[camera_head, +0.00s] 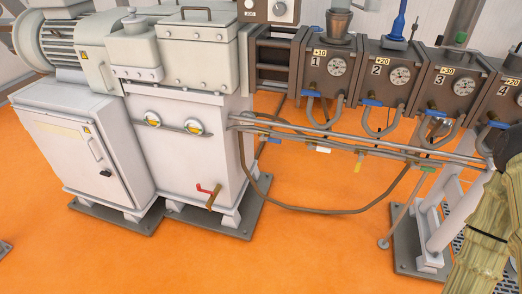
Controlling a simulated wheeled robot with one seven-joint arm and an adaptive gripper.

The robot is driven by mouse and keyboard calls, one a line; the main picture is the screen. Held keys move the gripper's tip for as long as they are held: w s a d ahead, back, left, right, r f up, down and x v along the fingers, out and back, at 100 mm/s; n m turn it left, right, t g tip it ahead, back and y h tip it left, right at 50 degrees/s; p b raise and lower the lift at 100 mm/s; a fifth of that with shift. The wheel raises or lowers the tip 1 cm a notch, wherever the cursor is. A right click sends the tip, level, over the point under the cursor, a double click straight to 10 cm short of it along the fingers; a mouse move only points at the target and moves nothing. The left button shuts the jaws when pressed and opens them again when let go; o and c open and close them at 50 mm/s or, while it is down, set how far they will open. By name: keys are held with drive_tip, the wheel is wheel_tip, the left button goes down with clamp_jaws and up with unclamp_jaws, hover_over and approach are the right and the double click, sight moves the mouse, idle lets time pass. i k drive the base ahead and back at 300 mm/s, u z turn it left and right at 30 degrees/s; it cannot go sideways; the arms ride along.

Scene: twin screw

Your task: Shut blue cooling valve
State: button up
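Several blue valve handles show under the numbered barrel blocks. One blue handle (311,94) is below block 1, another blue handle (371,102) below block 2, and a third blue handle (433,114) below block 3. A further blue handle (499,125) is below block 4 at the right edge. Grey hoses loop down beside them. A small blue piece (268,138) sits on the horizontal pipes. I cannot tell from here which handles are open or shut. No gripper fingers show. A wrinkled yellowish sleeve at lower right may be my covered arm.
A grey gearbox cabinet (192,150) with a red-handled tap (208,190) stands left of centre, beside a white cabinet (75,150). Horizontal pipes (350,145) run below the barrel blocks. A brown hose (310,209) hangs down. The orange floor (290,255) is clear in front.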

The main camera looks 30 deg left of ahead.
sight(262, 138)
drive_tip(key=u, duration=0.6)
drive_tip(key=i, duration=0.9)
drive_tip(key=u, duration=0.25)
drive_tip(key=k, duration=1.25)
drive_tip(key=u, duration=0.9)
drive_tip(key=i, duration=1.4)
drive_tip(key=z, duration=0.85)
